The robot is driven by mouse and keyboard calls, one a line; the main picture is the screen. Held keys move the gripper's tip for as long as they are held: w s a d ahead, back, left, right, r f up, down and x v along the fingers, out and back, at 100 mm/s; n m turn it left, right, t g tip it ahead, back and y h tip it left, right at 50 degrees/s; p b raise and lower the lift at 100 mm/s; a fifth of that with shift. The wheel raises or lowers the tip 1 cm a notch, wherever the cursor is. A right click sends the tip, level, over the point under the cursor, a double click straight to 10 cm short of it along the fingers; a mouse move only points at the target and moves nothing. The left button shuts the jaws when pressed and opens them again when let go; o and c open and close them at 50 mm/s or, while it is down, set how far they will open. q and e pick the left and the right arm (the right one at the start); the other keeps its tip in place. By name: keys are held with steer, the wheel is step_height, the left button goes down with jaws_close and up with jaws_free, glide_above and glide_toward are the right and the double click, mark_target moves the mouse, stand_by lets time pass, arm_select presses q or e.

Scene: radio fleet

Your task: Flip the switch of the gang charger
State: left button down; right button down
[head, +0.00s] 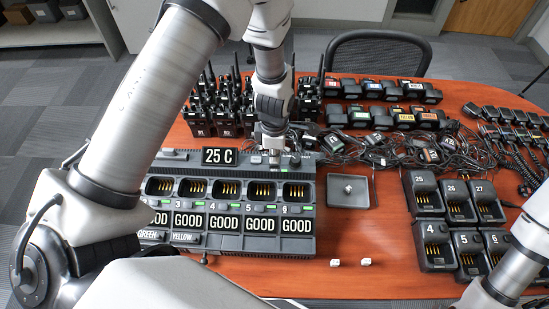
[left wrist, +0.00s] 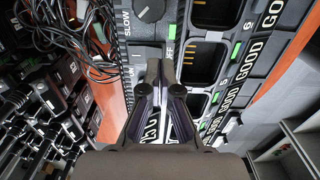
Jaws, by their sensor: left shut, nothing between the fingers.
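The gang charger (head: 262,208) is a dark grey unit on the table, with a row of empty bays and several "GOOD" labels below them. Its display (head: 219,156) reads "25 C". In the left wrist view a grey switch (left wrist: 148,55) sits beside the "OFF" lettering, near a round knob (left wrist: 150,8) by "SLOW". My left gripper (head: 274,157) is shut and empty, pointing down at the charger's rear panel. Its fingertips (left wrist: 160,72) are close to the switch; I cannot tell whether they touch. My right gripper is out of view.
Several radios (head: 228,108) stand behind the charger. Tangled cables (head: 375,150) lie behind and right. A grey square tray (head: 348,190) is right of the charger, with two small white dice (head: 365,262) in front. Single chargers (head: 437,246) stand at right.

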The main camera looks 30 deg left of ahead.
arm_select(q)
steer(key=shift+f+b, duration=0.6)
steer(key=shift+f, duration=0.6)
stand_by(1.0)
step_height(320, 180, up, 7)
steer(key=p, duration=0.7)
steer(key=shift+r, duration=0.1)
